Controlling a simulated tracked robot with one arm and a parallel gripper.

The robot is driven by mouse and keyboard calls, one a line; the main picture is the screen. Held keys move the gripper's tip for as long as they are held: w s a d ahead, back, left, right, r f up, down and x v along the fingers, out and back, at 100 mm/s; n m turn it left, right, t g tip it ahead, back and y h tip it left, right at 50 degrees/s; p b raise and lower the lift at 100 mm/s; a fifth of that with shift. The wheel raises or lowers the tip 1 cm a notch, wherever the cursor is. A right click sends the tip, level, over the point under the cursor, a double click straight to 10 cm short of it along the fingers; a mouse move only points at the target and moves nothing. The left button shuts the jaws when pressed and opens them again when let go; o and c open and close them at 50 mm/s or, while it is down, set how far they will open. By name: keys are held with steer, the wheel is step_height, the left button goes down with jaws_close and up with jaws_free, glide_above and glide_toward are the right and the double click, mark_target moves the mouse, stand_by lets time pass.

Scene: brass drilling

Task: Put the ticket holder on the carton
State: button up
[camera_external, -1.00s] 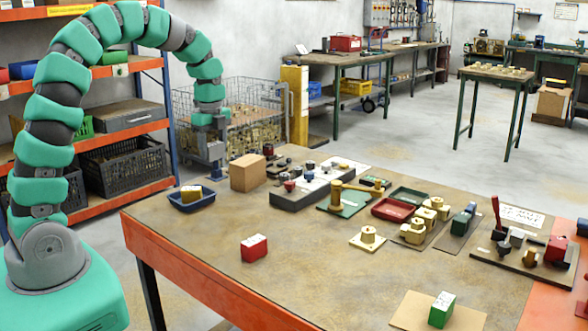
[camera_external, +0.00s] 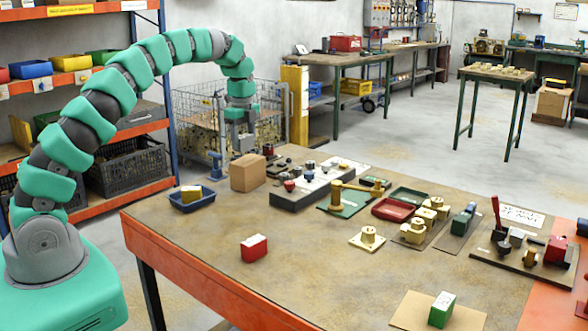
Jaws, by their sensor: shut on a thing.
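The carton (camera_external: 248,173) is a plain brown box standing at the table's far left. My gripper (camera_external: 243,148) points down just above the carton's top, near its left side. It is shut on a small greyish thing, which I take to be the ticket holder (camera_external: 242,151). The held thing is too small and too mixed with the jaws to make out its shape, and I cannot tell whether it touches the carton's top.
A blue tray (camera_external: 178,205) with a brass block stands left of the carton. A blue clamp-like stand (camera_external: 215,164) is close to my gripper's left. A long grey block (camera_external: 290,199) with small parts lies to the right. The table's front left is mostly clear around a red-and-white block (camera_external: 254,248).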

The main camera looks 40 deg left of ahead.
mark_target(247, 148)
steer(key=shift+w+a+f, duration=0.1)
steer(key=shift+w, duration=0.65)
steer(key=shift+f+p, duration=0.3)
steer(key=shift+f, duration=1.5)
steer(key=o, duration=1)
steer(key=shift+r, duration=0.1)
step_height(247, 148, up, 11)
steer(key=shift+f+b, duration=0.2)
steer(key=shift+b, duration=0.2)
steer(key=shift+r, duration=0.65)
